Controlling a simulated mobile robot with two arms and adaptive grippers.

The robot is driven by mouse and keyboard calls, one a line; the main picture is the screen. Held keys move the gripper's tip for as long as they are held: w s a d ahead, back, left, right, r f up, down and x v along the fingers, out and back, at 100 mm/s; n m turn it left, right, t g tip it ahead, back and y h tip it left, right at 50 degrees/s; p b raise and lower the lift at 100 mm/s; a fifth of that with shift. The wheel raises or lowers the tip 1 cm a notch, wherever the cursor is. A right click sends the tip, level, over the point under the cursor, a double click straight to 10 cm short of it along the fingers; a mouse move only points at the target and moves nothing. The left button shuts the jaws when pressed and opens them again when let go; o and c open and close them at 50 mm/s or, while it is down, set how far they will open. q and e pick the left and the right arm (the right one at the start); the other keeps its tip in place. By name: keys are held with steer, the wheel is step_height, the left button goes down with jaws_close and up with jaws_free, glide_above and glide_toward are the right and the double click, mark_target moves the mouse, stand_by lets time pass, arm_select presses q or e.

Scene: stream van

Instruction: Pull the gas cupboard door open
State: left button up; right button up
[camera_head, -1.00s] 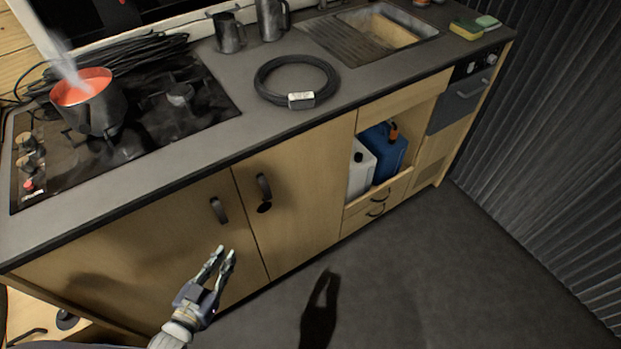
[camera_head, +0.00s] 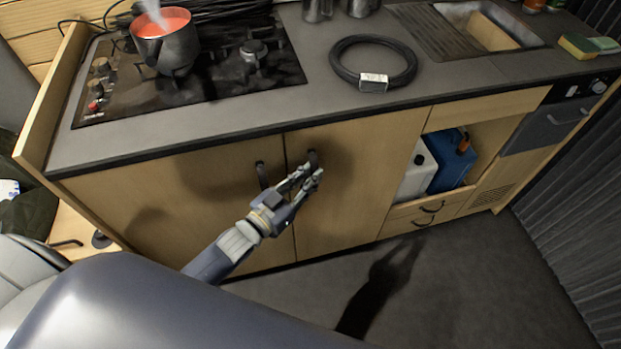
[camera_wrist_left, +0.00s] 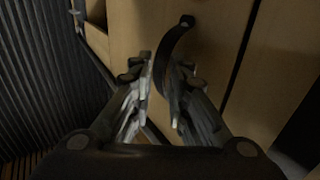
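Two closed wooden cupboard doors sit side by side under the counter, a left door (camera_head: 165,205) and a right door (camera_head: 350,205). No label shows which is the gas cupboard. Each has a black bar handle near the shared seam, the left handle (camera_head: 262,175) and the right handle (camera_head: 312,160). My left gripper (camera_head: 311,176) is at the right handle, its fingers partly open. In the left wrist view the curved black handle (camera_wrist_left: 177,45) runs down to the gap between the fingertips (camera_wrist_left: 157,80); contact is unclear. My right gripper is out of view.
A hob (camera_head: 195,75) with a steaming red-filled pot (camera_head: 165,45) is on the counter above. A coiled black hose (camera_head: 375,62) lies beside it. Jugs, a sink (camera_head: 490,28) and canisters (camera_head: 447,160) are farther right. The floor (camera_head: 440,285) in front is clear.

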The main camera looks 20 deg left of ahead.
arm_select(q)
steer(key=shift+w+d, duration=0.15)
steer(key=shift+w, duration=0.15)
jaws_close()
